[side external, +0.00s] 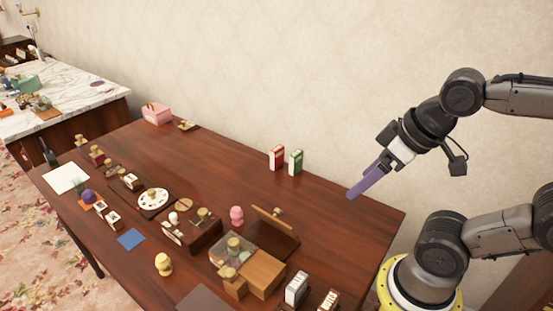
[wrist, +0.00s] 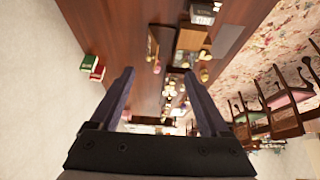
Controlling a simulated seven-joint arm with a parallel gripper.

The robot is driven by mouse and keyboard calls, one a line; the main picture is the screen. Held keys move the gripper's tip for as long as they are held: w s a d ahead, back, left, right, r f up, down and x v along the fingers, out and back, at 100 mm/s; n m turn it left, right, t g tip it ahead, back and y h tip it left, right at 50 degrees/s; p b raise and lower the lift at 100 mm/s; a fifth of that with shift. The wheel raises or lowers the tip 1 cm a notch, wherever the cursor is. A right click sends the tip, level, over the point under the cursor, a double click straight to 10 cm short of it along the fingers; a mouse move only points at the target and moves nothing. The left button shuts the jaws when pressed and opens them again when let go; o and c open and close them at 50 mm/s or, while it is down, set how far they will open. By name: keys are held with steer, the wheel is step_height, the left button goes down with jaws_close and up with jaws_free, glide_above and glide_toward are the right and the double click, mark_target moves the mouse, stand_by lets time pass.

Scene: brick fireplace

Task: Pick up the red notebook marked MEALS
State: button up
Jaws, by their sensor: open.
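A small upright red notebook (side external: 277,158) stands at the back of the brown table, near the wall. Its marking is too small to read. A green one (side external: 296,161) stands upright just to its right. In the wrist view the red notebook (wrist: 98,73) and the green one (wrist: 89,62) show at the left, outside my fingers. My gripper (side external: 362,183) is above the table's right end, to the right of both notebooks and apart from them. In the wrist view my gripper (wrist: 158,76) has its two purple fingers spread, with nothing held between them.
The brown table (side external: 335,210) is clear around the notebooks. Toward the front are an open wooden box (side external: 275,227), a pink figure (side external: 237,215), a yellow figure (side external: 163,263) and several small items. A pink box (side external: 157,113) stands at the far left back. The wall is close behind.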

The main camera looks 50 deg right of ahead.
steer(key=shift+o, duration=1.4)
